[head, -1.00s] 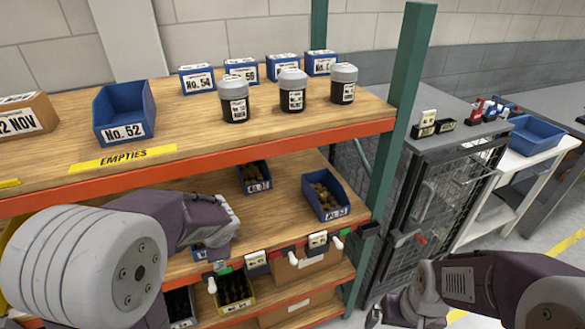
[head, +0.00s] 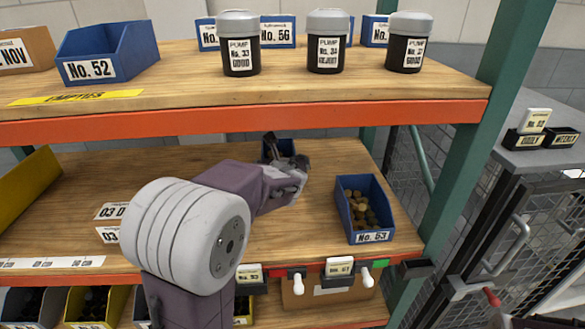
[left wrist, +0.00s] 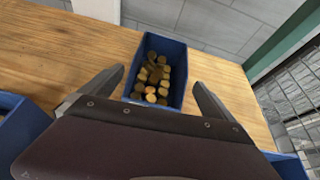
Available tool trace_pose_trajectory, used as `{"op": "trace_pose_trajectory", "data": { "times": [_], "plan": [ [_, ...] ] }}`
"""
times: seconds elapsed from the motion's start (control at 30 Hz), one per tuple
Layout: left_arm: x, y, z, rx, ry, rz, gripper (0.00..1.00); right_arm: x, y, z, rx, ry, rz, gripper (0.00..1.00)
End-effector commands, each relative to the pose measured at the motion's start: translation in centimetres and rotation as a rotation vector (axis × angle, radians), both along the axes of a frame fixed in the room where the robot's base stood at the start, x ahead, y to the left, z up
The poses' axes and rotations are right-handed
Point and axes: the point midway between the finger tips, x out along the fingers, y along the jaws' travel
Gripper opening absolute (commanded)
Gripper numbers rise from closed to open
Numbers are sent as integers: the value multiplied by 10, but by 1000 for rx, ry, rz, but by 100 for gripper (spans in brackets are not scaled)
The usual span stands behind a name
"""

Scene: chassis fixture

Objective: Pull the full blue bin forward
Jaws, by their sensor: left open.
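A blue bin (head: 287,147) stands at the back of the middle shelf, partly hidden by my left gripper. In the left wrist view a blue bin (left wrist: 137,92) with many brown and tan pieces lies ahead, between the finger lines. My left gripper (left wrist: 157,76) is open and empty, one finger toward each side of that bin; I cannot tell whether they touch it. In the head view the left gripper (head: 286,152) is over the middle shelf. A second filled blue bin, No. 53 (head: 365,237), stands nearer the shelf's front right.
The upper shelf's orange beam (head: 240,122) runs above the arm. The empty bin No. 52 (head: 105,52) and several pump jars stand on that shelf. A green post (head: 470,150) stands right. In the left wrist view, another blue bin (left wrist: 22,125) is at left.

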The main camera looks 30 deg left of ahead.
Motion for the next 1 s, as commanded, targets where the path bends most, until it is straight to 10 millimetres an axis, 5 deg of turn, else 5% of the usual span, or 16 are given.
{"op": "trace_pose_trajectory", "data": {
  "times": [0.47, 1.0],
  "plan": [
    [8, 3, 1, 62, 7, -34, 100, 0, 0, -7, 0, 0, 0, 100],
    [71, 42, -30, 60, 6, -34, 100, 0, 0, -14, 0, 0, 0, 100]
  ]
}}
